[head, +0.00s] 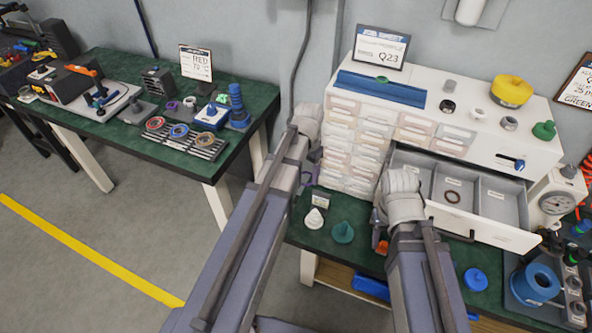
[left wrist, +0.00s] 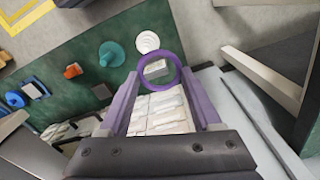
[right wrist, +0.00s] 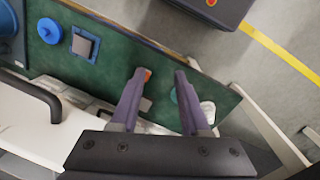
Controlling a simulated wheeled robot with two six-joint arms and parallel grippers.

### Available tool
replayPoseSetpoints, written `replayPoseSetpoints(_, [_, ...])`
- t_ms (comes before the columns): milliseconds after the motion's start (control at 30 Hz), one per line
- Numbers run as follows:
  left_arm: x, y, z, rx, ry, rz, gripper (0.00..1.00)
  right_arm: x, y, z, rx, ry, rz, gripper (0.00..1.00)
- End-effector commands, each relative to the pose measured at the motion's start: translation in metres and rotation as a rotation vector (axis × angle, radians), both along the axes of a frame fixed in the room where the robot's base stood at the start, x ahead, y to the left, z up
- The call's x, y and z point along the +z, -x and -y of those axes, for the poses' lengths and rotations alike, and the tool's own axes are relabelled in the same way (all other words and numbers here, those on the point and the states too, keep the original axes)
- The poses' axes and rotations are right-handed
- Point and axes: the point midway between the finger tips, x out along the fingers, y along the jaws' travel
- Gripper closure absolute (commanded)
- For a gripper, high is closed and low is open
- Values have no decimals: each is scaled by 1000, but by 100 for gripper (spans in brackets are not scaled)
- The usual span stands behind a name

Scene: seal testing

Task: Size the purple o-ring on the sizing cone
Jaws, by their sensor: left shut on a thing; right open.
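My left gripper (left wrist: 158,86) is shut on the purple o-ring (left wrist: 141,66), which stands out past its fingertips in the left wrist view. In the head view this gripper (head: 309,172) is mostly hidden behind its arm, beside the drawer cabinet. A white stepped cone (head: 314,219) and a teal cone (head: 343,233) stand on the green bench; a blue stepped cone (head: 237,107) stands on the left table. I cannot tell for sure which is the sizing cone. The o-ring is apart from all three. My right gripper (right wrist: 160,76) is open and empty above the bench.
The white drawer cabinet (head: 415,122) has an open drawer (head: 485,232) holding a brown ring (head: 452,197). An orange item (right wrist: 147,74) lies near my right fingertips. The left table (head: 110,70) holds a rack of coloured rings (head: 180,137). Floor lies open between the tables.

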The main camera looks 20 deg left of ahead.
Motion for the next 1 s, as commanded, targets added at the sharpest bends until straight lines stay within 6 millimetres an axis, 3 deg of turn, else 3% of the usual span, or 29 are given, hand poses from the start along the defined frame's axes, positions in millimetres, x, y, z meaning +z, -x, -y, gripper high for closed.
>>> replayPoseSetpoints(33, [-26, -1, 7, -18, 0, 0, 86, -26, 0, 0, 0, 0, 0, 54])
replayPoseSetpoints(300, [-75, -2, 32, -85, 0, 1, 86, -75, 0, 0, 0, 0, 0, 54])
replayPoseSetpoints(500, [-89, -3, 41, -110, 0, 1, 86, -89, 0, 0, 0, 0, 0, 54])
replayPoseSetpoints(1000, [-101, -3, 42, -114, 0, 1, 86, -101, 0, 0, 0, 0, 0, 54])
